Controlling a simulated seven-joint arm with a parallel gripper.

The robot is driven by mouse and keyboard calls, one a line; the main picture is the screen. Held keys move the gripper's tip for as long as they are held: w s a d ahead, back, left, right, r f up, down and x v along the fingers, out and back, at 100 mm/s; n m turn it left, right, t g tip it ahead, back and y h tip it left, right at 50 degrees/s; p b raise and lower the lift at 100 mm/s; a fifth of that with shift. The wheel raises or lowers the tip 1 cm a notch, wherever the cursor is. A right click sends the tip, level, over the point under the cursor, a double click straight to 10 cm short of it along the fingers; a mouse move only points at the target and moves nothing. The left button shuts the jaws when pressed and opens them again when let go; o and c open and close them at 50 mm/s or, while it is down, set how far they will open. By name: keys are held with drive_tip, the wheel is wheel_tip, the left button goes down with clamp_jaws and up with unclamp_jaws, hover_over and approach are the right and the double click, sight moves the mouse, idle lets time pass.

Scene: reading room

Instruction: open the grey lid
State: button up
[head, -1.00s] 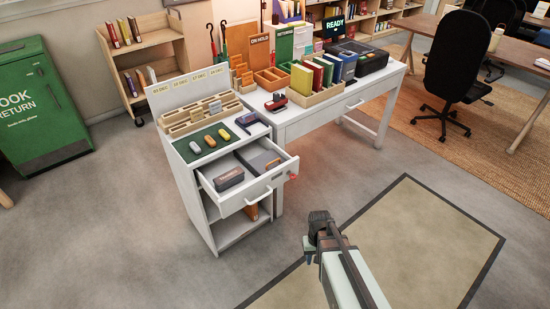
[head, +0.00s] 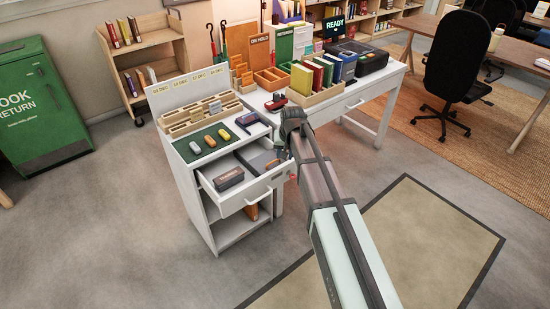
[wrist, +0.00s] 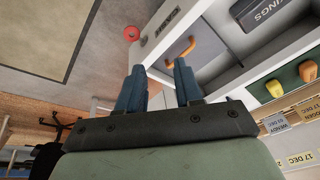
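The grey lid (head: 255,158) lies flat inside the pulled-out white drawer (head: 257,186), on the drawer's right side. In the wrist view the lid (wrist: 200,45) is a flat grey panel with a small orange handle (wrist: 181,53). It looks closed. My gripper (head: 280,152) is above the drawer's right end, covering part of the lid in the head view. In the wrist view its two blue fingers (wrist: 159,82) are spread apart with nothing between them. The orange handle lies just beyond the fingertips, apart from them.
A dark labelled box (head: 228,178) sits in the drawer's left part. Above the drawer, the cabinet top holds a green mat (head: 207,143) with several small blocks and a wooden date-card rack (head: 200,115). The floor in front is clear.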

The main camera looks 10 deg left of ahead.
drive_tip(key=w+a+r+m, duration=0.2)
drive_tip(key=w+r+m, duration=0.1)
drive_tip(key=w+r, duration=0.25)
drive_tip(key=m+g, duration=0.1)
drive_tip(key=m, duration=0.6)
hover_over(275, 166)
wheel_tip(275, 166, down, 14)
drive_tip(key=shift+f, duration=0.15)
drive_tip(key=shift+c, duration=0.3)
clamp_jaws()
idle(1.0)
